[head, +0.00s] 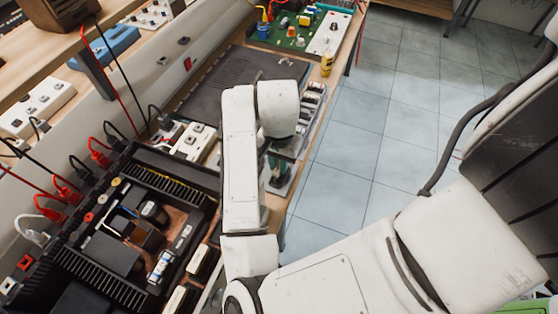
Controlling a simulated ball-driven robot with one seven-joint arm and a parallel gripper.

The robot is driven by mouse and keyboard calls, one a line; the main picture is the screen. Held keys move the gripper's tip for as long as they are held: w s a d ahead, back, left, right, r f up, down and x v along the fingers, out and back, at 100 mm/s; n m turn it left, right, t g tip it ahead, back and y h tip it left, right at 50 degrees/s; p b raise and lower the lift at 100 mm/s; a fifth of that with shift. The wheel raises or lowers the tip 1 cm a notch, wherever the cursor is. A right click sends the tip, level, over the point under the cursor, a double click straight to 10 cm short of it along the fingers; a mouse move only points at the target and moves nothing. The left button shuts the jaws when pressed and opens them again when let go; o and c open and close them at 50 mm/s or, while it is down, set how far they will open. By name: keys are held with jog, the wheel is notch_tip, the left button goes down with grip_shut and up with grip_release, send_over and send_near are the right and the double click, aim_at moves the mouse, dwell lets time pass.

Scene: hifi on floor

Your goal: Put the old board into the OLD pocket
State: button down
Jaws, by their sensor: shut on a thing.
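My gripper (274,150) is at the end of my white arm, over the right edge of the bench, mostly hidden by my wrist. It is shut on a small dark green piece (279,166), which I take to be the old board; only part of it shows below the wrist. A light grey tray-like surface (284,186) lies beneath it. I cannot make out any OLD label, so I cannot tell which place is the OLD pocket, or whether the board touches anything.
An opened black instrument (110,240) with exposed parts fills the bench at lower left. A dark flat mat or case (215,88) lies behind my arm. A green circuit board (300,30) and a yellow cylinder (327,64) are farther back. Red and black cables hang at left. Tiled floor (345,150) is clear.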

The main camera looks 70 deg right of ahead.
jog(key=c, duration=1)
grip_release()
notch_tip(320, 180, up, 11)
jog(key=shift+f+p, duration=0.1)
jog(key=shift+p, duration=0.95)
